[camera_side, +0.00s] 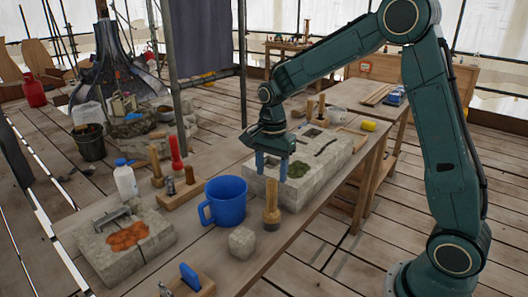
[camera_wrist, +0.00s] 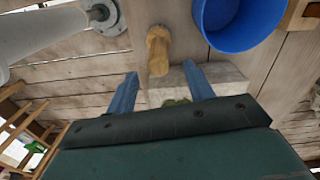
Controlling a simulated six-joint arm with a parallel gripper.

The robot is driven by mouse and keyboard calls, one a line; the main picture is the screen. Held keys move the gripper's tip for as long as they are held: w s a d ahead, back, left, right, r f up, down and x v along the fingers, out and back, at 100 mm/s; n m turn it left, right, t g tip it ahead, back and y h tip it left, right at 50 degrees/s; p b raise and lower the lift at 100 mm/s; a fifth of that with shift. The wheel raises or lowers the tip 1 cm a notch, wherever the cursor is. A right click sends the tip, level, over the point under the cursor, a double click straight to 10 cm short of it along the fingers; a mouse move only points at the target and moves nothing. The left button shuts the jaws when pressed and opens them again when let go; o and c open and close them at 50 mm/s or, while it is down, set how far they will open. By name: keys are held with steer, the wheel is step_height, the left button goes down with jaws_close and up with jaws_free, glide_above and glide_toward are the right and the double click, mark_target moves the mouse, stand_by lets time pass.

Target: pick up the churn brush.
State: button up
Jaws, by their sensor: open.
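The churn brush (camera_side: 271,206) appears to be the round wooden-handled brush standing upright on the table, dark end down, between the blue mug and the stone block's near corner. In the wrist view its pale wooden handle (camera_wrist: 158,50) shows near the upper middle, just beyond the fingertips. My gripper (camera_side: 270,171) is open and empty, with two blue fingers pointing down over the stone block, behind and above the brush. In the wrist view the fingers (camera_wrist: 160,74) are spread apart, not touching the brush.
A blue mug (camera_side: 226,201) stands just left of the brush, and a small stone cube (camera_side: 242,242) sits in front. The large stone block (camera_side: 312,178) with mossy hollows lies under my gripper.

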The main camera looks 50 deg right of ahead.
mark_target(272, 192)
steer(key=shift+f, duration=1.1)
steer(key=shift+s+a+f, duration=0.1)
steer(key=shift+s+f, duration=0.05)
steer(key=shift+f, duration=2.45)
jaws_close()
steer(key=shift+r, duration=0.1)
